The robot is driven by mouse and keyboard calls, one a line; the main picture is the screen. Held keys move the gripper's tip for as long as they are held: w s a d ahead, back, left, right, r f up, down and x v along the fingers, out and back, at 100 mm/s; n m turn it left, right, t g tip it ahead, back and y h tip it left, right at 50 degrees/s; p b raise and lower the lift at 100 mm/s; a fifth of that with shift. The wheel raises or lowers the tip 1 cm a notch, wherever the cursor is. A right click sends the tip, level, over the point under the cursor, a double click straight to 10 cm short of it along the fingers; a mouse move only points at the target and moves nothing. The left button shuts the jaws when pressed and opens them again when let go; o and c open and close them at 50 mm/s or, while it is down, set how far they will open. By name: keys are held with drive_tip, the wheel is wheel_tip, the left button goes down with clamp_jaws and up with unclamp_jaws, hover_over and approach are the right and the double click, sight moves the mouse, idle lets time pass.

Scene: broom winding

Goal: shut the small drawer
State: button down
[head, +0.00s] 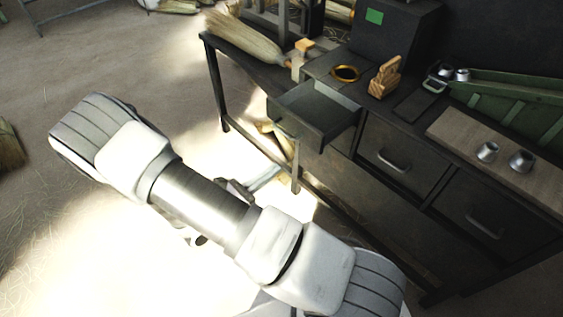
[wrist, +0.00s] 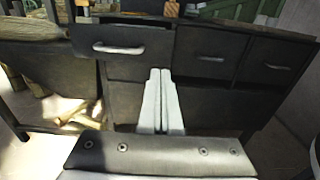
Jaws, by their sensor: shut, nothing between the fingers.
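The fingertips show below and slightly right of the handle, apparently short of the drawer front. In the head view my arm hides most of the gripper.
Two closed drawers (head: 402,160) (head: 487,217) sit to the right. The bench top holds a brass ring (head: 345,73), a wooden block (head: 385,77), metal cups (head: 521,161) and a green tray (head: 520,105). A broom head (head: 240,42) lies at the left end. Floor before the bench is clear.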

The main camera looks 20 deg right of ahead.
drive_tip(key=b+x, duration=0.2)
drive_tip(key=x, duration=1)
drive_tip(key=shift+s, duration=0.1)
drive_tip(key=shift+d, duration=0.35)
approach(347, 115)
drive_tip(key=d+r, duration=0.1)
drive_tip(key=d, duration=0.1)
drive_tip(key=d+r, duration=0.1)
drive_tip(key=d, duration=0.1)
drive_tip(key=d+r, duration=0.1)
drive_tip(key=d, duration=0.2)
drive_tip(key=shift+w+p, duration=0.2)
drive_tip(key=shift+p, duration=0.15)
drive_tip(key=shift+w+d+r, duration=0.1)
drive_tip(key=shift+r, duration=0.05)
